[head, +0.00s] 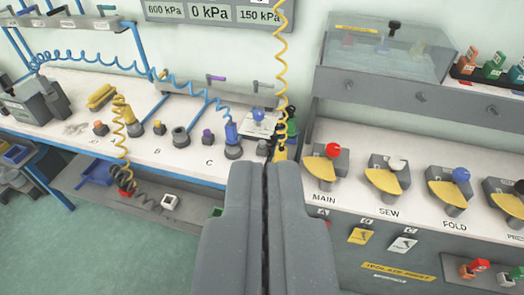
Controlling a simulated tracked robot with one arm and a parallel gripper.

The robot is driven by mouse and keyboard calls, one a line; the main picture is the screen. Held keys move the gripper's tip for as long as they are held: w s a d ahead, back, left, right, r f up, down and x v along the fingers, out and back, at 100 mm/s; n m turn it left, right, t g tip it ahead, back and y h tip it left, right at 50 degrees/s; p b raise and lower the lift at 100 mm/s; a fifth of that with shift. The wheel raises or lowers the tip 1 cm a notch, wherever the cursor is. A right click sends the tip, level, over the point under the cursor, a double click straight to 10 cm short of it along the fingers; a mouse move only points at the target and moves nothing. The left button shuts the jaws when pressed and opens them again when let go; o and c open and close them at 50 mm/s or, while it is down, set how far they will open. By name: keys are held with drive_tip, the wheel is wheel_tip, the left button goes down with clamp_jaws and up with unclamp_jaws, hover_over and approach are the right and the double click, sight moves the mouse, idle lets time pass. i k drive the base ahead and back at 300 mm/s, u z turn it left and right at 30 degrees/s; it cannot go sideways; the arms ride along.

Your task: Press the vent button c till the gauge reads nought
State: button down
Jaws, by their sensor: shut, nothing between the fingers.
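My gripper (266,168) is shut and empty, its two dark grey fingers pointing away over the front of the bench. The letter C (209,162) is printed on the white bench, left of the fingertips. Behind it stands a small purple-topped button (207,136) on a dark base, apart from my gripper; I cannot tell for certain that it is vent button c. The gauge panel (152,12) on the wall reads 600 kPa, 0 kPa and 150 kPa from left to right. Which reading belongs to c is not clear.
A blue coiled hose ends in a blue plug (232,132) right of the purple button. A yellow coiled hose (281,70) hangs just behind my fingertips. On the right, a console (345,135) carries levers marked MAIN, SEW and FOLD. Green floor (100,250) is open at lower left.

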sight(262, 143)
drive_tip(key=z, duration=0.25)
drive_tip(key=i, duration=0.95)
drive_tip(key=u, duration=0.35)
